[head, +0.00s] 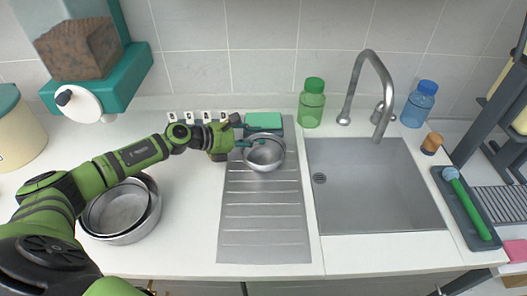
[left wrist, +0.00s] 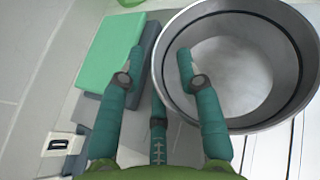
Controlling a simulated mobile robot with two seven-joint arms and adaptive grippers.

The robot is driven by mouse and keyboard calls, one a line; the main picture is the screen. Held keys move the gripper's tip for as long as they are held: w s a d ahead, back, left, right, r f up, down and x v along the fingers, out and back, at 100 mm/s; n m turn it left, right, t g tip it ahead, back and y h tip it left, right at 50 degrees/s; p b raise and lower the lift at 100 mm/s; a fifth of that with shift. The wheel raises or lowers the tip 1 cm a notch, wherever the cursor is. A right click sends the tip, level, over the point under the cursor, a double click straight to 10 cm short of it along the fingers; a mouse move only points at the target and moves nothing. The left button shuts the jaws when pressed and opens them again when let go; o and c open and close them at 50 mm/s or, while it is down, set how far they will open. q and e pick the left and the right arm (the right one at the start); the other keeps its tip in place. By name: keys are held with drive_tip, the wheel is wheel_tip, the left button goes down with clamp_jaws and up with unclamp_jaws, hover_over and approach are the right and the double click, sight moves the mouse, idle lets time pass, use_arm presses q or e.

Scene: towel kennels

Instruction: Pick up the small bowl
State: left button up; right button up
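The small metal bowl (head: 266,154) stands upright at the back of the ribbed drainboard, left of the sink. My left gripper (head: 240,144) reaches its left rim from the left. In the left wrist view, the bowl (left wrist: 240,70) fills the upper right. The left gripper's fingers (left wrist: 161,62) are apart there, one outside the bowl and one over its inside, with the rim between them. A gap shows between the outer finger and the bowl wall, so the gripper looks open. The bowl's contact with the inner finger cannot be told. My right gripper is not in view.
A green sponge (head: 263,121) lies close behind the bowl. Larger nested metal bowls (head: 150,213) stand at the left beneath my arm. The front drainboard (head: 264,225) is clear.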

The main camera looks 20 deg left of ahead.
use_arm(q)
drive_tip(key=shift+w+d, duration=0.1)
drive_tip(key=shift+d, duration=0.05)
clamp_jaws()
